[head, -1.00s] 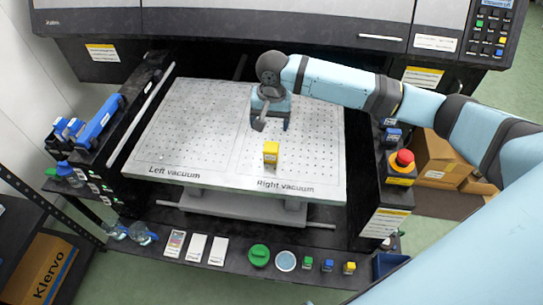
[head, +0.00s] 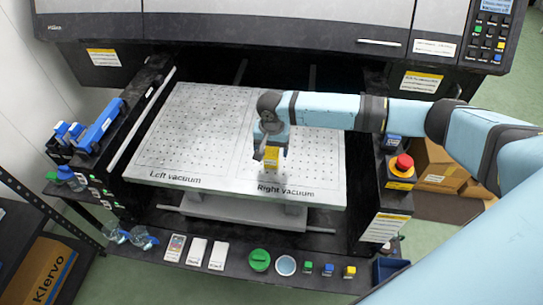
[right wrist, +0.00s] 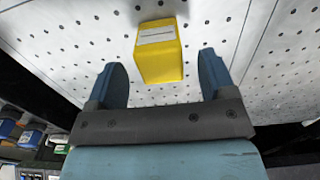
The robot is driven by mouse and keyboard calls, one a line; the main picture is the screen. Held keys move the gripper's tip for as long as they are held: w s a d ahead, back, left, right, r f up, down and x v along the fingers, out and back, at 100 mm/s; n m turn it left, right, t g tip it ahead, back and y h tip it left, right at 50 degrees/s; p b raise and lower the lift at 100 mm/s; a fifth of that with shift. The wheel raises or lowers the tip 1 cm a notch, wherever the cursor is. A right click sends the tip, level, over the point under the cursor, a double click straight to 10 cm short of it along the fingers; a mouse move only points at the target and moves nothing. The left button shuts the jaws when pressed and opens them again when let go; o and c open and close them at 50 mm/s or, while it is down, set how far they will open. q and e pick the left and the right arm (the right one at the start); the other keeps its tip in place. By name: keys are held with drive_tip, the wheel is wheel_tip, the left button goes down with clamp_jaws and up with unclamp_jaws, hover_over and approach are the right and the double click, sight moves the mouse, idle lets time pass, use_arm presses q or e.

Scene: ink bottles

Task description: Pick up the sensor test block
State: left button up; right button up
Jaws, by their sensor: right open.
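The sensor test block is a small yellow block with a white label (head: 271,158). It stands on the perforated vacuum table (head: 205,115), near the front edge above the "Right vacuum" lettering. My right gripper (head: 270,157) is at the block in the head view, and its arm comes in from the right. In the right wrist view the block (right wrist: 160,52) shows between and slightly beyond the two open fingers (right wrist: 163,80), with gaps on both sides. I cannot tell how high the fingertips are relative to the block. My left gripper is not in view.
A red emergency button (head: 404,162) stands on the right side housing. Blue tools (head: 97,127) lie on the left ledge. The rest of the vacuum table is bare.

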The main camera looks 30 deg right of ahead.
wheel_tip(320, 180, down, 2)
drive_tip(key=shift+f, duration=0.1)
drive_tip(key=c, duration=1)
drive_tip(key=shift+c, duration=0.5)
drive_tip(key=shift+r, duration=0.2)
